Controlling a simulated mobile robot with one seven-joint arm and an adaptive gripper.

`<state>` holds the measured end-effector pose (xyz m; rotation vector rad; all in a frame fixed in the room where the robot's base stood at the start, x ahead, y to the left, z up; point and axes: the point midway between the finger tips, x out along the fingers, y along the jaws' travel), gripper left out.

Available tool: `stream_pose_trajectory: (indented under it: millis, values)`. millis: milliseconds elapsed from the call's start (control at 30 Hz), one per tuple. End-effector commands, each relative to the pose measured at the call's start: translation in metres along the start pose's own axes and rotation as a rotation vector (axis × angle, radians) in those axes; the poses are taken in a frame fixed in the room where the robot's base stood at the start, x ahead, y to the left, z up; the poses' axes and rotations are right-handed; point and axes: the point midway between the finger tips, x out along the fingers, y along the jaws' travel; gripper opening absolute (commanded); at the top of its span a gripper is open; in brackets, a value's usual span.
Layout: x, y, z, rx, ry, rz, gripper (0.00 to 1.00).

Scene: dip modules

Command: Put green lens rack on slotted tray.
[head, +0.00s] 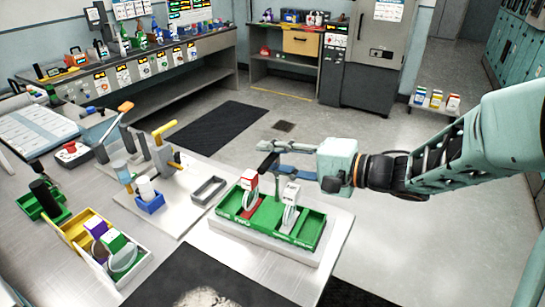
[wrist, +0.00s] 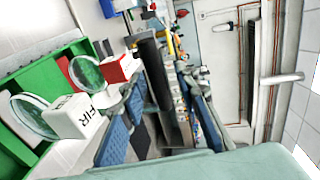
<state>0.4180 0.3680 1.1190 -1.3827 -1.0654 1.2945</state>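The green lens rack (head: 115,243) stands in a white bin at the lower left of the head view, with a round lens in front of it. The green slotted tray (head: 228,208) lies on a pale base near the table's right edge. It holds a red-and-white lens rack (head: 250,190) and a white lens rack (head: 290,195), with bare compartments beside them. Both racks and part of the tray also show at the left of the wrist view (wrist: 50,75). My gripper (head: 268,157) is open and empty above and behind the tray. The green rack is not in the wrist view.
A purple rack (head: 97,228) stands beside the green one. A white cylinder in a blue holder (head: 150,205), a grey frame (head: 208,190) and upright fixtures with orange (head: 125,107) and yellow (head: 164,130) handles stand between bin and tray. A dark mat (head: 205,280) covers the front.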

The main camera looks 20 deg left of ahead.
Motion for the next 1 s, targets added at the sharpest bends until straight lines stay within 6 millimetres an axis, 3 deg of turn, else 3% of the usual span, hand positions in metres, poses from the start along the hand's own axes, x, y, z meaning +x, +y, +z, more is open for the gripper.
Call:
stream_pose_trajectory:
  millis: [167,600,800,1000]
  values:
    - [-0.013,-0.003,-0.002,-0.001,0.004,0.000,0.29]
    - [-0.101,-0.003,-0.001,0.000,0.004,0.000,0.29]
    - [-0.118,-0.002,0.000,0.000,0.000,0.000,0.29]
    - [-0.121,-0.002,0.000,0.000,0.000,0.000,0.29]
